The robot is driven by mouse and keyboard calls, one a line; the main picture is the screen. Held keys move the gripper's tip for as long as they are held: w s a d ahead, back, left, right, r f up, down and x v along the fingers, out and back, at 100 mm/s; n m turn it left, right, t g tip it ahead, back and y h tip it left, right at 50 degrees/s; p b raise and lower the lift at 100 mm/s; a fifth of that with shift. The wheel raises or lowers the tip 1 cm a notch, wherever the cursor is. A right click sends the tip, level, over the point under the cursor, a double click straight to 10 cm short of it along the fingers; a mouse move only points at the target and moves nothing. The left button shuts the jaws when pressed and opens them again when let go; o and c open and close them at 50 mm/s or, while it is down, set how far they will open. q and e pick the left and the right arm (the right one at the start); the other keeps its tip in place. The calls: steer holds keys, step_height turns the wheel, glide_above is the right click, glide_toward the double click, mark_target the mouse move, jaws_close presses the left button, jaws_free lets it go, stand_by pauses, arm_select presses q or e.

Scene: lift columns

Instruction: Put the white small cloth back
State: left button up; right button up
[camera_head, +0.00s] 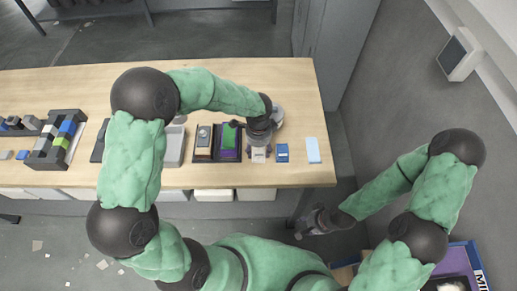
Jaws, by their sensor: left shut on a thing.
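My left gripper (259,147) is over the front right part of the wooden table, pointing down. It is shut on a small whitish thing, which looks like the white small cloth (259,156); the gripper hides part of it. I cannot tell whether the cloth touches the table. My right gripper (306,224) hangs low, off the table's front right corner, and holds nothing that I can see. Its fingers are too small to tell open from shut.
On the wooden table (300,95), a blue packet (282,152) and a light blue flat piece (313,150) lie right of my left gripper. A block rack (58,140) stands farther left.

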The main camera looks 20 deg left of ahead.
mark_target(258, 150)
arm_select(q)
steer(key=shift+f, duration=0.15)
steer(key=o, duration=1)
step_height(258, 150, up, 12)
steer(key=p, duration=0.3)
steer(key=shift+r, duration=0.25)
